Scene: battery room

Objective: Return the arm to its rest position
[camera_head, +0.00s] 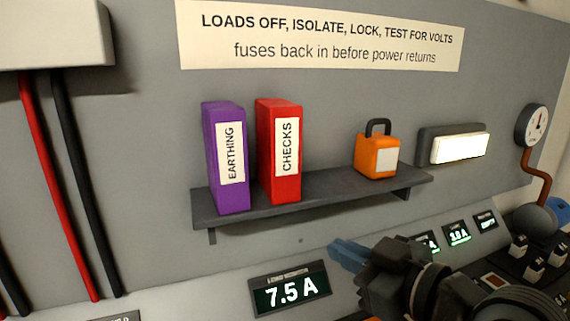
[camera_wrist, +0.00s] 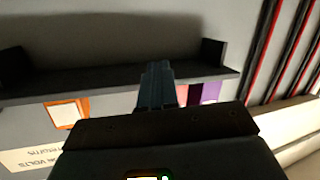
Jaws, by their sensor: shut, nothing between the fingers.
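My gripper (camera_head: 340,252) is in the lower right of the head view, with its blue fingers together and pointing left. It is in front of the panel, below the dark shelf (camera_head: 320,196), and appears clear of it. In the wrist view my gripper (camera_wrist: 157,68) is shut and empty, its fingers overlapping the shelf (camera_wrist: 90,82) in the picture. My arm fills the lower right corner of the head view; much of it is out of frame.
On the shelf stand a purple EARTHING binder (camera_head: 209,160), a red CHECKS binder (camera_head: 264,150) and an orange padlock (camera_head: 364,158). A 7.5 A display (camera_head: 261,301), a gauge (camera_head: 531,125) and switches (camera_head: 518,243) lie around. Red (camera_head: 55,200) and black cables run at left.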

